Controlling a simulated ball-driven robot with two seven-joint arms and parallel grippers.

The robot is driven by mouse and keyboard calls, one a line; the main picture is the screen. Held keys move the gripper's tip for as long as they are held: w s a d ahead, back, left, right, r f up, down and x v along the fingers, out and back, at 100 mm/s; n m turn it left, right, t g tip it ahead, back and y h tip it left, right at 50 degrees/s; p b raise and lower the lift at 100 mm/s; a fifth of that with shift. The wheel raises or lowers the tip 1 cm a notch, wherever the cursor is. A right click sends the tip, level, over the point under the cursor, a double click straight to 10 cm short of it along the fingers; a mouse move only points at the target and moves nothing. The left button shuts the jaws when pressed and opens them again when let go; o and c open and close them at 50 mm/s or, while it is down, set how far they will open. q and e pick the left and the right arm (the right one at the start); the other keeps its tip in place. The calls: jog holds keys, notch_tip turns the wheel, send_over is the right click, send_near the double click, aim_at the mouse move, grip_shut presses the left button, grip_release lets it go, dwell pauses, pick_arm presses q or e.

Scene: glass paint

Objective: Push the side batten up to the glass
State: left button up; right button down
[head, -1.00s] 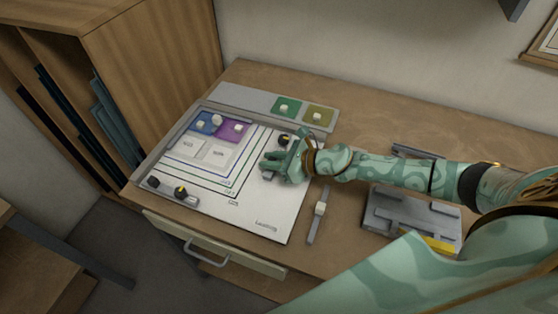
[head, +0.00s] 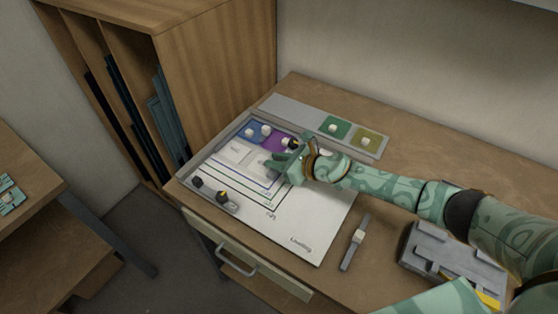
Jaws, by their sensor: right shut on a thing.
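My right gripper (head: 276,167) is low over the white sheet of the board (head: 305,225), shut on the side batten, which is mostly hidden by the hand. A dark knob with a yellow mark (head: 293,143) shows just behind the hand, close to the purple glass (head: 272,139). The blue glass (head: 250,129) lies left of the purple one, and pale panes (head: 236,153) lie in front of them. Whether the batten touches the glass is hidden by my fingers. My left gripper is out of view.
Another batten with two knobs (head: 222,197) lies at the board's front left. A grey strip behind carries green (head: 334,128) and olive (head: 368,138) squares. A grey bar tool (head: 355,243) and a grey block (head: 455,262) lie right of the board. A wooden rack (head: 215,85) stands behind left.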

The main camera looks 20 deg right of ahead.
jog(key=c, duration=1.3)
grip_release()
jog(key=shift+w+a, duration=0.1)
jog(key=shift+w, duration=0.05)
jog(key=p+v, duration=0.1)
jog(key=v, duration=0.6)
jog(key=shift+p, duration=0.35)
jog(key=v, duration=0.9)
jog(key=shift+b, duration=0.35)
